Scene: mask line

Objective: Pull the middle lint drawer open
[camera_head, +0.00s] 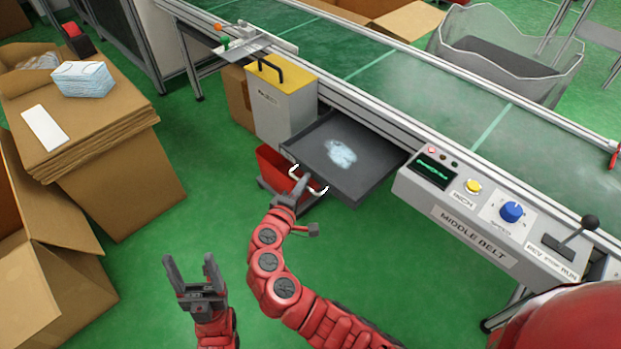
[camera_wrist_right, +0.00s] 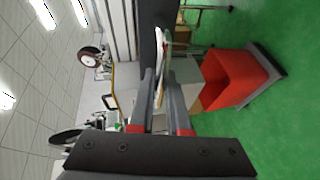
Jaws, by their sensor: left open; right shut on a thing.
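The grey lint drawer (camera_head: 372,172) sticks out from under the middle belt, with a pale clump of lint (camera_head: 341,154) on its floor. Its white bow handle (camera_head: 318,190) is on the front face, and part of it also shows in the right wrist view (camera_wrist_right: 181,36). My right gripper (camera_head: 303,181) is shut on the handle, and its fingers (camera_wrist_right: 166,82) close around it in the wrist view. My left gripper (camera_head: 189,262) is open and empty, low and left of the right arm, over the green floor.
A red bin (camera_head: 270,165) stands below the drawer's left corner. A grey box with a yellow top (camera_head: 281,97) is beside the drawer. The control panel (camera_head: 480,210) is to the right. Cardboard boxes (camera_head: 100,180) fill the left side.

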